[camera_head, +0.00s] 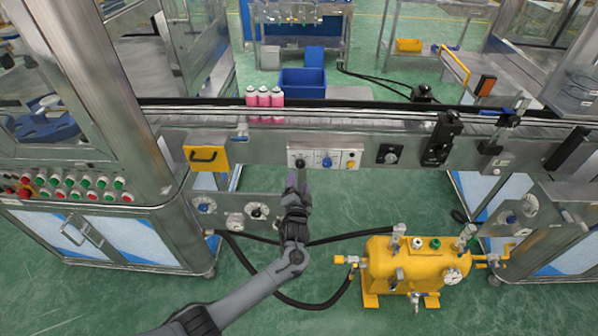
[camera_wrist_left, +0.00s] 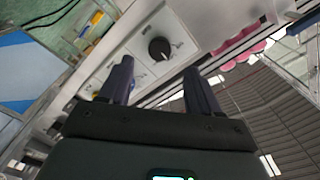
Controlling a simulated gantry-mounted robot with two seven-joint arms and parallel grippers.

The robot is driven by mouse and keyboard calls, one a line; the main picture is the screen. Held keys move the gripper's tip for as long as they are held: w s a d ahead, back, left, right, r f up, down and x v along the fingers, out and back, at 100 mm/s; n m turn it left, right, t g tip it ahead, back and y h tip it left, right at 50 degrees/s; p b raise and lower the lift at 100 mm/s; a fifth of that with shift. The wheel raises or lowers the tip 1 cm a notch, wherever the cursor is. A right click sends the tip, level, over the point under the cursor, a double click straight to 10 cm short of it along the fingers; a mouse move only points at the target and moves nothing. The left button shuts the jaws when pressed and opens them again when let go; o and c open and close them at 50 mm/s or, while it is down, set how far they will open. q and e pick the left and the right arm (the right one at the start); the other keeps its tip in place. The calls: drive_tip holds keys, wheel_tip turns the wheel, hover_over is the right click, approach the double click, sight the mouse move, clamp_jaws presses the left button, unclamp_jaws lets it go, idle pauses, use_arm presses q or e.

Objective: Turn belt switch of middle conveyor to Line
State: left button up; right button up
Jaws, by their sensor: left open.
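A white control panel (camera_head: 339,152) sits on the front rail of the middle conveyor (camera_head: 240,150). It carries a black rotary knob (camera_head: 300,163) at its left, a blue knob (camera_head: 327,161) in the middle and a yellow part (camera_head: 350,164) at its right. My left gripper (camera_head: 298,176) is open just below the black knob. In the left wrist view the black knob (camera_wrist_left: 159,48) shows just beyond the gap between the open fingertips (camera_wrist_left: 157,68), apart from them. A white pointer mark shows on the knob; its label is too small to read. My right gripper is out of view.
A yellow handle plate (camera_head: 206,158) is to the left, and black knob boxes (camera_head: 390,154) are to the right. A yellow tank (camera_head: 410,270) with hoses stands below right.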

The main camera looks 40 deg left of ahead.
use_arm(q)
drive_tip(key=v, duration=0.3)
drive_tip(key=shift+s, duration=0.1)
idle(0.3)
